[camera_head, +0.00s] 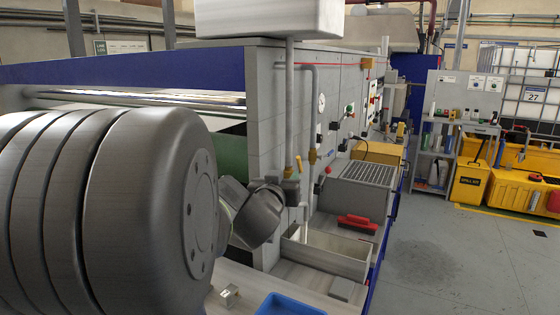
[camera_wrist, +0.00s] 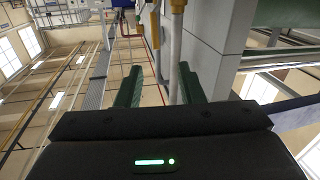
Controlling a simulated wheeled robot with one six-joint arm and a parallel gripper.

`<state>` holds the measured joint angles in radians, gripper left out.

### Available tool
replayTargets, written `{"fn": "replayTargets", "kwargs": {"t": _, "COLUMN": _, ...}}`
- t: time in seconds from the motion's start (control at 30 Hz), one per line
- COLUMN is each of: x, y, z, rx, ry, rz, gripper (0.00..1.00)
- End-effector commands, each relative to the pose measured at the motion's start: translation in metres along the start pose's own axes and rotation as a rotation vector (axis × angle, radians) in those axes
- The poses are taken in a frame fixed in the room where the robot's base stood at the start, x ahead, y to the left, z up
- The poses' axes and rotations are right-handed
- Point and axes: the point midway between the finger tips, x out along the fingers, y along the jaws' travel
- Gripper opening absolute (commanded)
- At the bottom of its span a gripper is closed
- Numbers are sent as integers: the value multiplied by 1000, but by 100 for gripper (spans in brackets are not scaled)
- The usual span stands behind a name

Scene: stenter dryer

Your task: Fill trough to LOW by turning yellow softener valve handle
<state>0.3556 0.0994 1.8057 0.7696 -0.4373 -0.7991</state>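The yellow valve handle (camera_head: 298,164) is a small lever beside a brass fitting (camera_head: 289,172) on a vertical grey pipe (camera_head: 290,110) above the trough. The trough (camera_head: 340,262) is a pale open box below the pipes; its inside and any level mark are not clear. In the wrist view, my gripper (camera_wrist: 162,88) has two green fingers, apart with nothing held. A grey pipe (camera_wrist: 175,60) runs through the gap as seen, with a brass fitting (camera_wrist: 178,5) at the top; depth is unclear. In the head view, my dark wrist hides the fingers, left of the pipes.
A blue tray (camera_head: 290,304) is at the front. The machine's grey side panel (camera_head: 267,105) stands behind the pipes. Open floor (camera_head: 440,255) lies to the right.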

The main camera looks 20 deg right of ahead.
Motion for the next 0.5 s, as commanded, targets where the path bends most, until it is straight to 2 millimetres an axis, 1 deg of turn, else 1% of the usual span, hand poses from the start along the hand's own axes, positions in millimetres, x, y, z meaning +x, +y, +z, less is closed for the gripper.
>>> {"fn": "replayTargets", "kwargs": {"t": 0.1, "x": -2, "y": 5, "z": 4, "rx": -5, "ry": 6, "rz": 32, "gripper": 35}}
{"fn": "replayTargets", "kwargs": {"t": 0.23, "x": 5, "y": 6, "z": 4, "rx": -6, "ry": 6, "rz": 37, "gripper": 35}}
{"fn": "replayTargets", "kwargs": {"t": 0.37, "x": 23, "y": 6, "z": 4, "rx": -7, "ry": 5, "rz": 36, "gripper": 35}}
{"fn": "replayTargets", "kwargs": {"t": 0.5, "x": 47, "y": 7, "z": 3, "rx": -6, "ry": 6, "rz": 36, "gripper": 35}}
